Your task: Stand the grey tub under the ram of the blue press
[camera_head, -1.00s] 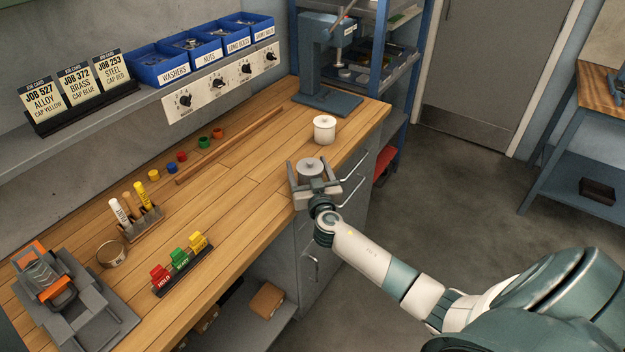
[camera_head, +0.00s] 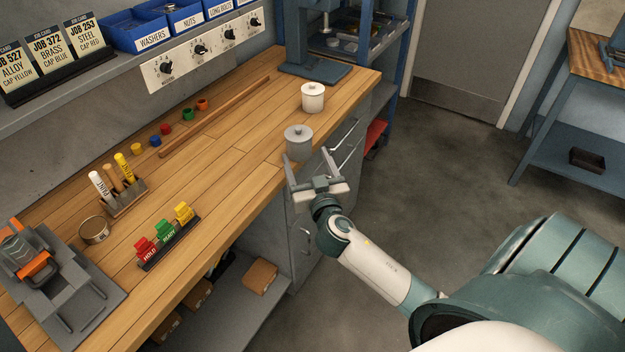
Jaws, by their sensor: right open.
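The grey tub (camera_head: 298,143) stands upright on the wooden bench, near its front edge, with its lid and knob showing. My right gripper (camera_head: 307,164) is open and empty, with its fingers pointing at the tub from the front edge side. It appears just clear of the tub; whether a fingertip touches it I cannot tell. The blue press (camera_head: 315,68) stands at the far end of the bench. Its base plate and lower column show, and its ram is cut off by the top of the view. My left gripper is not in view.
A white lidded tub (camera_head: 313,97) stands between the grey tub and the press base. A long wooden strip (camera_head: 213,118) lies along the bench, with several coloured caps behind it. A tag holder (camera_head: 169,243) and a marker rack (camera_head: 125,199) stand nearer. Bench around the grey tub's left is clear.

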